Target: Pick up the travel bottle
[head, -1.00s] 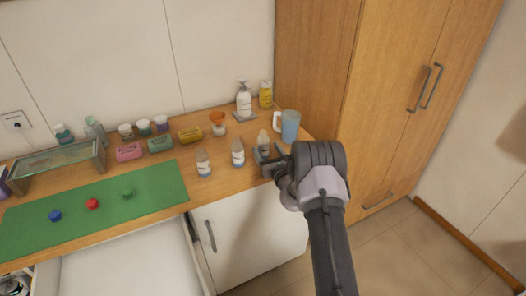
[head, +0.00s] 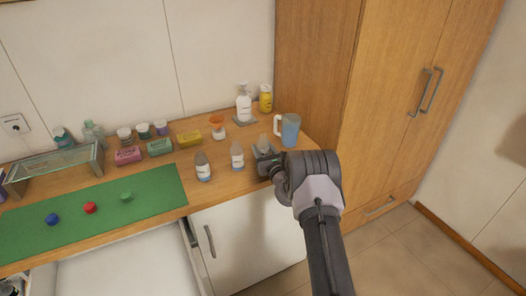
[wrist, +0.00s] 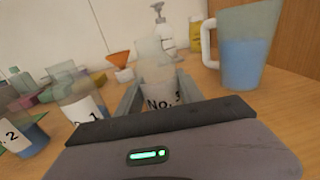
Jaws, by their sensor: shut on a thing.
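My gripper (head: 266,158) is at the right end of the counter, its fingers shut on a small clear travel bottle. The held bottle (wrist: 157,80) stands upright between the fingers in the wrist view; its white label reads "No." with the number partly hidden by the gripper body. In the head view only its top (head: 262,142) shows above the gripper. Two similar bottles stand to the left: the No. 1 bottle (head: 237,156) and the No. 2 bottle (head: 203,168). I cannot tell whether the held bottle touches the counter.
A blue-filled jug (head: 290,131) stands close behind and right of my gripper. An orange funnel (head: 217,122), a white pump bottle (head: 244,106) and a yellow bottle (head: 265,99) are behind. A green mat (head: 150,188) with three coloured caps lies left.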

